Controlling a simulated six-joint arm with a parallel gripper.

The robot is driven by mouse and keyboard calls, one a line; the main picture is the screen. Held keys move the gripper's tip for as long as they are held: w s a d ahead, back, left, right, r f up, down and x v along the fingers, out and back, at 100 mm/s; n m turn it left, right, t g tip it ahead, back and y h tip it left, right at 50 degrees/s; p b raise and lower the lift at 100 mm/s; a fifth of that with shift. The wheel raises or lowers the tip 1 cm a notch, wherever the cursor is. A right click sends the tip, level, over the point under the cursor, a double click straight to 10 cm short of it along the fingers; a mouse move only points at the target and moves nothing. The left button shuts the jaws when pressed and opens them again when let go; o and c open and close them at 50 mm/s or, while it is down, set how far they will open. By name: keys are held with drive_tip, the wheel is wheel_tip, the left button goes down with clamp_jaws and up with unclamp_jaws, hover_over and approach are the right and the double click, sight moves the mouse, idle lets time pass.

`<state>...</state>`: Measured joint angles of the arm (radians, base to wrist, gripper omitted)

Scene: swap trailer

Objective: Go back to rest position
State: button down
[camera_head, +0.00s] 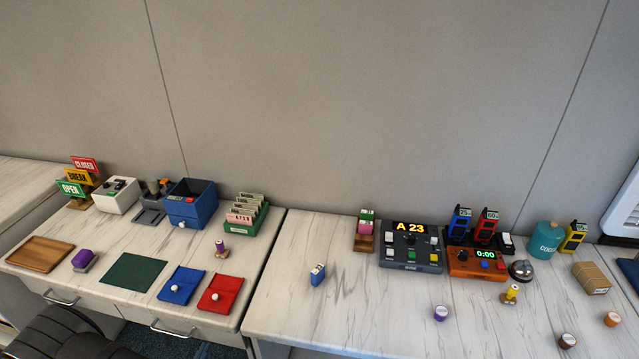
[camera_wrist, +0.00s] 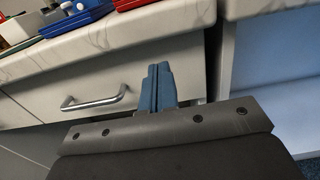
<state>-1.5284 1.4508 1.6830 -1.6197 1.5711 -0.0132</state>
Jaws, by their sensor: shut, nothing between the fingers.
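My gripper (camera_wrist: 158,88) shows in the wrist view with its two blue fingers closed together and nothing between them. It is in front of the drawer fronts, below the level of the table top. A drawer with a metal handle (camera_wrist: 94,98) is to its left. The gap between the two tables is to its right. My gripper and arm do not show in the head view.
The left table (camera_head: 125,230) holds a wooden tray (camera_head: 40,252), a green mat (camera_head: 133,271), a blue pouch (camera_head: 182,285) and a red pouch (camera_head: 221,294). The right table (camera_head: 350,325) holds a console (camera_head: 411,247) and several small items. A dark chair (camera_head: 75,335) stands in front.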

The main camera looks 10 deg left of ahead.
drive_tip(key=shift+w, duration=3.05)
